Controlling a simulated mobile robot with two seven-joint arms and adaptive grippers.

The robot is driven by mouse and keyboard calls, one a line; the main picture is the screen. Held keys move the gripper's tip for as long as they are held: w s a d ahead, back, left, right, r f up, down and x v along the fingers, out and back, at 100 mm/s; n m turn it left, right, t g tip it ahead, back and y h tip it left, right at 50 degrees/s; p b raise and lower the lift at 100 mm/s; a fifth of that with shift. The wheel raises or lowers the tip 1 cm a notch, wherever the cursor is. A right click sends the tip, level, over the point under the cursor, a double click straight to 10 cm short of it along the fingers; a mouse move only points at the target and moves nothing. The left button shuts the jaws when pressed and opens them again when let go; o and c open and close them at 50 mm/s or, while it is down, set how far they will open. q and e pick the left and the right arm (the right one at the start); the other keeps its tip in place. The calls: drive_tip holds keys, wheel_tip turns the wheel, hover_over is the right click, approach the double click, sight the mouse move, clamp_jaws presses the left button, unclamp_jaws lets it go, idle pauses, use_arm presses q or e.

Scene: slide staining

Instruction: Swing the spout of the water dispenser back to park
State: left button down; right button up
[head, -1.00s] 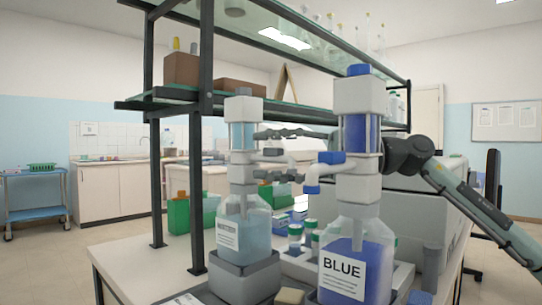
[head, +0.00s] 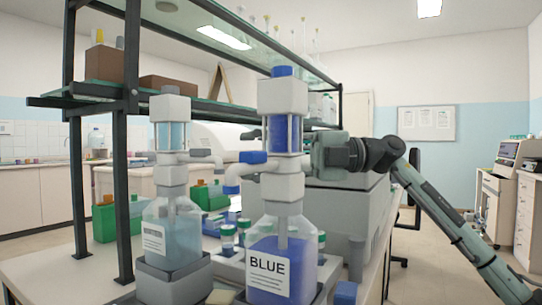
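The water dispenser is the bottle (head: 172,235) of pale liquid with a grey cap, standing upright at centre left. Its white spout (head: 206,157) sticks out to the right, toward the blue stain dispenser (head: 283,262), with its tip bent down. My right gripper (head: 331,155) reaches in from the right behind the blue dispenser's pump column. The column hides most of its fingers, so I cannot see whether they are open or shut. I see no contact between it and the water spout. My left gripper is not in view.
The blue dispenser's own spout (head: 243,172) points left, close to the water spout. A dark shelf post (head: 131,140) rises left of the water dispenser.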

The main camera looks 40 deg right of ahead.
drive_tip(key=shift+v, duration=1.15)
